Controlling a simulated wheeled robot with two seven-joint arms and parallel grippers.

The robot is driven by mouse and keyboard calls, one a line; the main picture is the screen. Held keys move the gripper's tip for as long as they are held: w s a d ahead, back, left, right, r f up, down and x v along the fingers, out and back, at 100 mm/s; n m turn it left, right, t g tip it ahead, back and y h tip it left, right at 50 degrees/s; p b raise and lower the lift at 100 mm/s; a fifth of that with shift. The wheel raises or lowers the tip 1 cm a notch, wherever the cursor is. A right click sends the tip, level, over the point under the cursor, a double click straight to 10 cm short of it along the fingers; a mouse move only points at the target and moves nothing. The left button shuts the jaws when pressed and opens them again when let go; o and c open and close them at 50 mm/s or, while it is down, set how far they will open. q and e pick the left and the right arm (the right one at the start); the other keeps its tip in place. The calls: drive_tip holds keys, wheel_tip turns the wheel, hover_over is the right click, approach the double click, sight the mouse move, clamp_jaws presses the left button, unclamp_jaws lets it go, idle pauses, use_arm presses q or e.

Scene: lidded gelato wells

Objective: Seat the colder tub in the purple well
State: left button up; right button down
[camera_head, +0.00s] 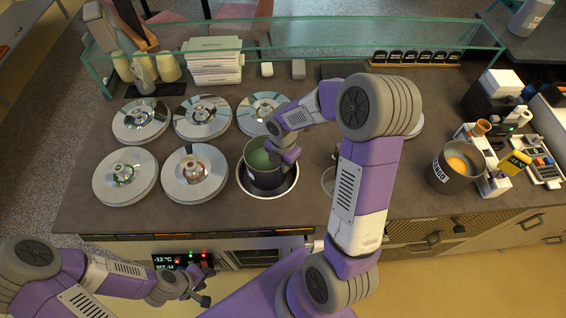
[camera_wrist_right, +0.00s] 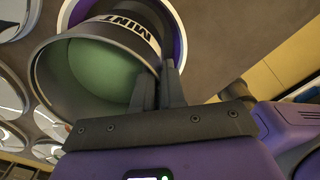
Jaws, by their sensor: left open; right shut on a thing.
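A dark tub with green contents (camera_head: 262,170) stands in or just over the purple-rimmed well (camera_head: 284,190) in the front row of the counter. In the right wrist view the tub's label reads MINT (camera_wrist_right: 130,30), and the purple ring (camera_wrist_right: 178,42) shows behind it. My right gripper (camera_head: 285,155) is shut on this tub's rim at its right side; whether the tub is fully down cannot be told. My left gripper (camera_head: 200,290) is open and empty, low in front of the counter.
Several shiny round lids (camera_head: 194,173) cover wells to the left. A glass guard (camera_head: 320,40) runs along the back. A panel below the counter reads about -13 °C (camera_head: 180,262).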

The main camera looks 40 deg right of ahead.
sight(283, 182)
drive_tip(key=shift+f+b, duration=0.65)
drive_tip(key=shift+f, duration=0.25)
idle(0.9)
idle(0.4)
drive_tip(key=shift+f+b, duration=2.45)
drive_tip(key=shift+f, duration=1)
drive_tip(key=shift+f, duration=0.25)
